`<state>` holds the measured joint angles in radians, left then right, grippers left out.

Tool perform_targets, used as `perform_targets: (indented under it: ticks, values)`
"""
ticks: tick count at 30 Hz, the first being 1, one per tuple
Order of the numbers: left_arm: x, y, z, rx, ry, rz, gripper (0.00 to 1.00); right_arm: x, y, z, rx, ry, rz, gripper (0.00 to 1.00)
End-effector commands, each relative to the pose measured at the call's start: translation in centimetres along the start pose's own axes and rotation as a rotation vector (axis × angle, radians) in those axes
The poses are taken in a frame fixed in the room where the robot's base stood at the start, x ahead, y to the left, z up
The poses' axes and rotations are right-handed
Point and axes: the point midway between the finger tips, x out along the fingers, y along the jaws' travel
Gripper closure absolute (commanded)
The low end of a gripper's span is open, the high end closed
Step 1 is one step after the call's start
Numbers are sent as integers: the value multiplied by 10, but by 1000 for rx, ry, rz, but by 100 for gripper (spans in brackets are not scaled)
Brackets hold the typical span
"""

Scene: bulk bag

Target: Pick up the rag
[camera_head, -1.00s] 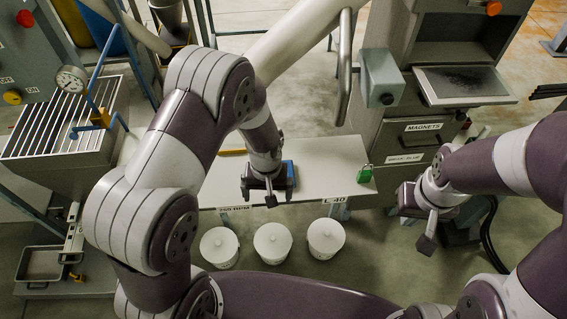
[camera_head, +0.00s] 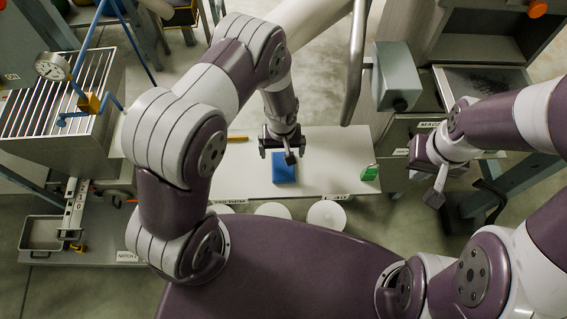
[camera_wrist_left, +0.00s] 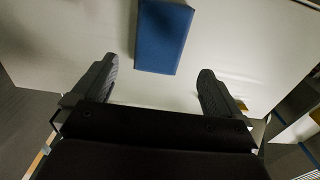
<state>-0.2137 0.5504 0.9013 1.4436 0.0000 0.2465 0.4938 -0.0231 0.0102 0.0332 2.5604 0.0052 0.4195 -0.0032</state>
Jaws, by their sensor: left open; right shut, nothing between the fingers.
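The rag (camera_head: 284,168) looks like a blue, flat rectangular pad lying on the pale table (camera_head: 325,150). My left gripper (camera_head: 282,150) hangs over the table, just beyond the rag in the head view. In the left wrist view the rag (camera_wrist_left: 163,38) shows at the top middle, and the open fingers (camera_wrist_left: 158,70) point toward its near end, with nothing between them. The rag's upper end is cut off there. My right gripper (camera_head: 437,188) is shut and empty, off to the right of the table.
A green padlock-like item (camera_head: 370,173) sits at the table's right end. White lidded pails (camera_head: 327,214) stand at the near edge.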

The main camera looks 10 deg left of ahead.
Motion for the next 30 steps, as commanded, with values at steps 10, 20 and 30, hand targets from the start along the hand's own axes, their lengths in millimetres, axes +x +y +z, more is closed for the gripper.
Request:
perform_targets:
  ticks: [10,20,30]
  values:
    - [53,1,2,-1,0,-1,0,-7,0,-1,0,0,0,100]
    - [58,1,2,-1,1,-1,23,-7,0,-1,0,0,0,100]
    - [57,1,2,0,1,-1,59,-7,0,-1,0,0,0,100]
